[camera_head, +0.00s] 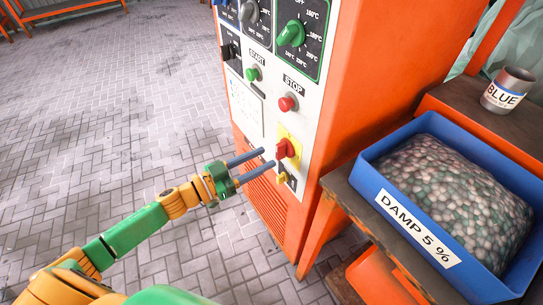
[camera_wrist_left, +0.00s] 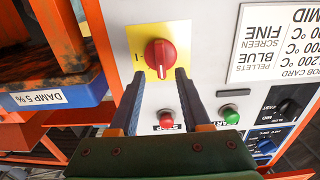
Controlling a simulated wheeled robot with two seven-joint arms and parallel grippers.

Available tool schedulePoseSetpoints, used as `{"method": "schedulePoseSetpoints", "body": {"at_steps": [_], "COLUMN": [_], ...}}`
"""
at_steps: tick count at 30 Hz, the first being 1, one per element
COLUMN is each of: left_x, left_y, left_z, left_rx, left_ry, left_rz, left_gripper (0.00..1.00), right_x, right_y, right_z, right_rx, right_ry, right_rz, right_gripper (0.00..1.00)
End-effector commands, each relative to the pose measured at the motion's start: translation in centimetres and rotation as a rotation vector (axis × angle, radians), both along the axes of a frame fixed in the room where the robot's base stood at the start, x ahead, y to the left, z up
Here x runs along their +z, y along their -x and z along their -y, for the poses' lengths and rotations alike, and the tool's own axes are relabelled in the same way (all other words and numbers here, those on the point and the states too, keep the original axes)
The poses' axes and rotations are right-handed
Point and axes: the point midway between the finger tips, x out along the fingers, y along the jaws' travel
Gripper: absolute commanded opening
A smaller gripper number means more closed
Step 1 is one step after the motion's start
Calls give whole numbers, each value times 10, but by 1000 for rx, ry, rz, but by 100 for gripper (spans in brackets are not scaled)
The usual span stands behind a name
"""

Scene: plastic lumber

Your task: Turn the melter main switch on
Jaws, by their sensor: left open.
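The melter main switch is a red rotary knob (camera_head: 285,149) on a yellow plate, low on the white front panel of the orange cabinet. The knob also shows in the left wrist view (camera_wrist_left: 160,54), with a dark mark on the plate to its left. My left gripper (camera_head: 267,158) is open and empty, its two fingers pointing at the panel. In the left wrist view the fingertips (camera_wrist_left: 160,74) lie either side of the knob's lower part in the picture; I cannot tell whether they touch it. My right gripper is not in view.
A red STOP button (camera_head: 288,103) and green START button (camera_head: 252,74) sit above the switch. Green dial (camera_head: 291,34) is higher. At right, a blue bin (camera_head: 365,186) labelled DAMP 5 % holds pellets, near a BLUE can (camera_head: 508,90).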

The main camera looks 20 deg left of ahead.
Motion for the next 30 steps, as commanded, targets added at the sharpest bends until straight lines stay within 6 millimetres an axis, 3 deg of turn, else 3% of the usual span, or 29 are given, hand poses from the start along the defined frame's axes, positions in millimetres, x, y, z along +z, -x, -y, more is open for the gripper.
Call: {"method": "schedulePoseSetpoints", "body": {"at_steps": [6,15,21,30], "left_x": [1,0,0,0], "left_y": [-25,-29,-29,-29], "left_z": [19,22,22,22], "left_rx": [3,3,3,3], "left_ry": [1,-1,-2,-9], "left_rz": [1,-2,-1,5], "left_gripper": [48,48,0,0], "right_x": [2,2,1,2], "right_y": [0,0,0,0], "right_z": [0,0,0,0], "right_rx": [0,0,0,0], "right_ry": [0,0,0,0], "right_rz": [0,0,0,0], "right_gripper": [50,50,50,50]}}
